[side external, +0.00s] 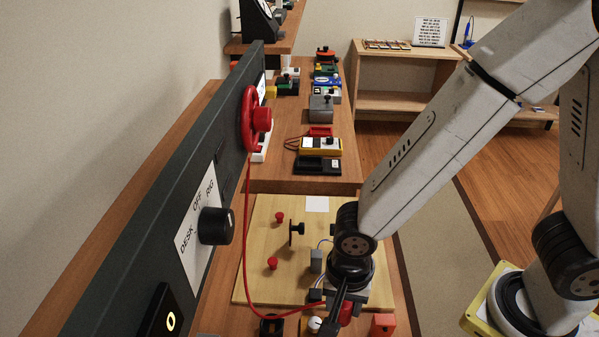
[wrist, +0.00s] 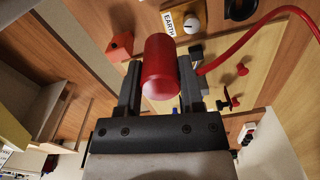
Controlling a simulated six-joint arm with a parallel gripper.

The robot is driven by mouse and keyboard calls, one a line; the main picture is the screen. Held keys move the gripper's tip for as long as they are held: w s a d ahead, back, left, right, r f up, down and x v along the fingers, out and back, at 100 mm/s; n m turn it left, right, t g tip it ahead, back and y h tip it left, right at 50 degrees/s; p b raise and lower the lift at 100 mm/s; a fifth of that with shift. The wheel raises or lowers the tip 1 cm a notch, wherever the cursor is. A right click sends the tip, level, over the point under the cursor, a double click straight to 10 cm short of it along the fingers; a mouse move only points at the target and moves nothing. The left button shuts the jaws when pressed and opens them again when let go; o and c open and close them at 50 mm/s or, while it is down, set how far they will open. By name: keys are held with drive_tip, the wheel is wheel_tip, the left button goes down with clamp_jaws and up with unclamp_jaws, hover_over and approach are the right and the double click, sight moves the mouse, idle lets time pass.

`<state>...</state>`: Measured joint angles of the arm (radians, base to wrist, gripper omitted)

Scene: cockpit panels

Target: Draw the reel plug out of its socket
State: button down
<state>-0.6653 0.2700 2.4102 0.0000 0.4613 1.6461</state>
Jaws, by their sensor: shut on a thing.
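The red reel plug (wrist: 160,68) is a red cylinder between the two fingers of my gripper (wrist: 160,72) in the wrist view. My gripper is shut on it. In the side view my gripper (side external: 338,306) is low at the bottom, with a bit of the red plug (side external: 346,313) beside the fingers. A red cable (side external: 246,235) hangs from the red reel (side external: 255,120) on the dark panel and runs to the gripper. The cable (wrist: 250,45) also shows in the wrist view. The socket is hidden behind the plug and fingers, so I cannot tell whether the plug is seated.
An orange block (side external: 383,324) stands right of the gripper. A light wooden board (side external: 265,215) with red knobs lies behind it. A white knob (wrist: 192,18) by an EARTH label is close. The dark panel with a black selector knob (side external: 215,226) rises at left.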

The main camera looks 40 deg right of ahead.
drive_tip(key=shift+r, duration=0.2)
idle(0.5)
drive_tip(key=shift+r, duration=3.05)
